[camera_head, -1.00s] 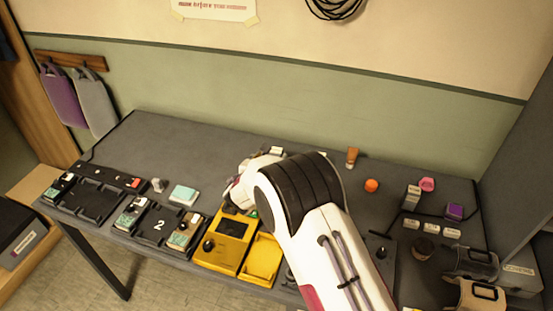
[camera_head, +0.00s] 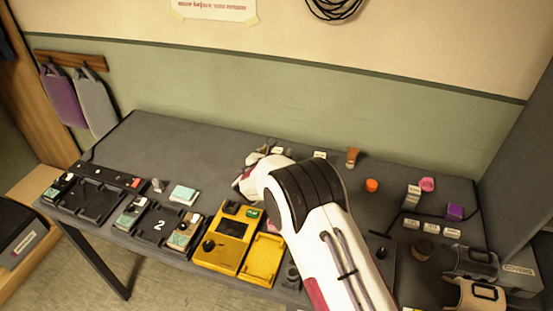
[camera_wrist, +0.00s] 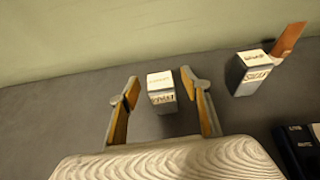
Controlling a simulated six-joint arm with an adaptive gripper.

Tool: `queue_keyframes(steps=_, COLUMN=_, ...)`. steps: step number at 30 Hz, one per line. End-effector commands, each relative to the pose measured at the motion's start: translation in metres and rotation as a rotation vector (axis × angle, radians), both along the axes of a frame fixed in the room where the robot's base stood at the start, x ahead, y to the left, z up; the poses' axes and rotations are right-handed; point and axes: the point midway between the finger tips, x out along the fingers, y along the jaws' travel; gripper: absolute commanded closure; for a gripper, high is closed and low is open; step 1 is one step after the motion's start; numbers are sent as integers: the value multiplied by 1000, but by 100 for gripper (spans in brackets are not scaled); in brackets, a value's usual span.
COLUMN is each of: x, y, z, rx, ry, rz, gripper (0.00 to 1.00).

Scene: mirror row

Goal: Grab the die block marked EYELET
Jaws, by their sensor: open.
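A small pale die block (camera_wrist: 161,97) with a white label on top and front stands on the dark table in the wrist view. Its lettering is too blurred to read, so I cannot tell if it says EYELET. My gripper (camera_wrist: 160,77) is open, with one finger on each side of this block and a gap on both sides. A second labelled block (camera_wrist: 247,74) stands to the right, also not clearly legible. In the head view, small blocks show at the back, one (camera_head: 277,150) by my gripper and another (camera_head: 319,155) to its right. My arm hides part of the gripper there.
An orange-brown piece (camera_wrist: 288,42) stands close behind the right block. A dark lettered box (camera_wrist: 298,150) is at the lower right of the wrist view. The yellow device (camera_head: 228,240) is at the table's front.

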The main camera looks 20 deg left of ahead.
Motion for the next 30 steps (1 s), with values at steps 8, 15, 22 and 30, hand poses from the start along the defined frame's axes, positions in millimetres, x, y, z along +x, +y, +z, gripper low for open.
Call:
queue_keyframes(steps=8, x=10, y=0, z=-4, rx=0, ry=1, rz=0, gripper=53)
queue_keyframes(steps=15, x=10, y=0, z=-4, rx=0, ry=0, rz=0, gripper=53)
queue_keyframes(steps=22, x=10, y=0, z=-4, rx=0, ry=0, rz=0, gripper=53)
queue_keyframes(steps=30, x=10, y=0, z=-4, rx=0, ry=0, rz=0, gripper=100)
